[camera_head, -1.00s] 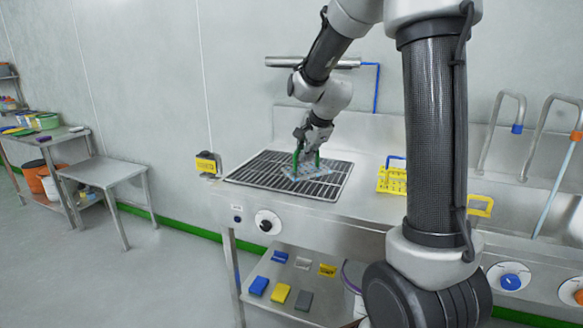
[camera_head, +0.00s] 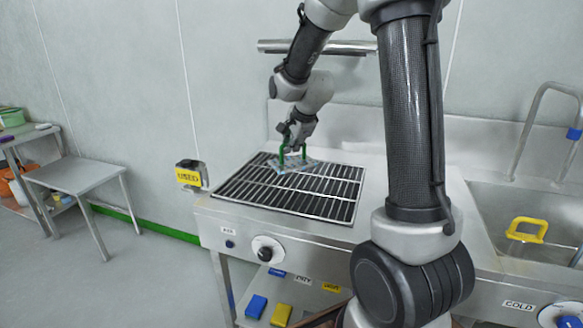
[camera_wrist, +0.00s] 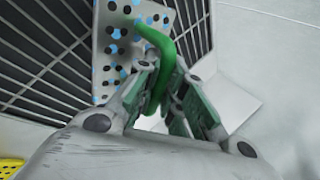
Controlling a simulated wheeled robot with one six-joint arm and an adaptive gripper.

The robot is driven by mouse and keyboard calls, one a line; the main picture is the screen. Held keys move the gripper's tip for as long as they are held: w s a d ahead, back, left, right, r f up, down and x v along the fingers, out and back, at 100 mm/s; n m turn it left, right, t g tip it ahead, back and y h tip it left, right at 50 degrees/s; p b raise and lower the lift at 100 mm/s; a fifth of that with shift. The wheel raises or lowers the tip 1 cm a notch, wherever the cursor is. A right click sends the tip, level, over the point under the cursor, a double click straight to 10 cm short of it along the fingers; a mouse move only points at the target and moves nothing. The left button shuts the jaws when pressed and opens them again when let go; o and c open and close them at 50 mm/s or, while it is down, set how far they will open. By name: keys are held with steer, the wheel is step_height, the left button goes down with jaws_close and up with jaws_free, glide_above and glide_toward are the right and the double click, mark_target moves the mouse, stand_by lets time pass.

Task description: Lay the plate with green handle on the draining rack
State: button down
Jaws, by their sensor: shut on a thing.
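The plate (camera_head: 296,166) is a light grey, perforated sheet with a green handle (camera_head: 282,153) standing up from it. My gripper (camera_head: 295,143) is shut on the green handle, above the far part of the draining rack (camera_head: 290,203). In the wrist view my gripper (camera_wrist: 172,88) closes around the green handle (camera_wrist: 160,42). The plate (camera_wrist: 118,48) shows dark and blue spots there, beside the dark bars of the rack (camera_wrist: 40,55). The plate is at or just above the bars; I cannot tell whether it touches them.
A sink basin (camera_head: 540,205) with a yellow-handled thing (camera_head: 527,230) is at the right. Blue and yellow blocks (camera_head: 256,306) lie on the shelf below. A small steel table (camera_head: 75,174) stands at the left. The rack's front is bare.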

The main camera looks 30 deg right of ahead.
mark_target(292, 162)
steer(key=shift+f, duration=3.2)
steer(key=shift+f, duration=0.1)
steer(key=c, duration=1.5)
jaws_free()
steer(key=v, duration=1.2)
steer(key=s+r+n+g, duration=0.1)
steer(key=s+r+n, duration=0.1)
steer(key=s+n, duration=0.4)
steer(key=s+a+r+n, duration=0.1)
steer(key=s+n, duration=0.5)
steer(key=s, duration=0.6)
steer(key=s+r+n+g, duration=0.1)
steer(key=s+r+n, duration=0.1)
steer(key=s+n, duration=0.4)
steer(key=shift+s+a+r+g, duration=0.1)
steer(key=shift+s+r+g, duration=0.05)
steer(key=shift+s, duration=0.8)
steer(key=shift+s+a+r+g, duration=0.1)
steer(key=shift+s+r+g, duration=0.05)
steer(key=shift+s, duration=0.8)
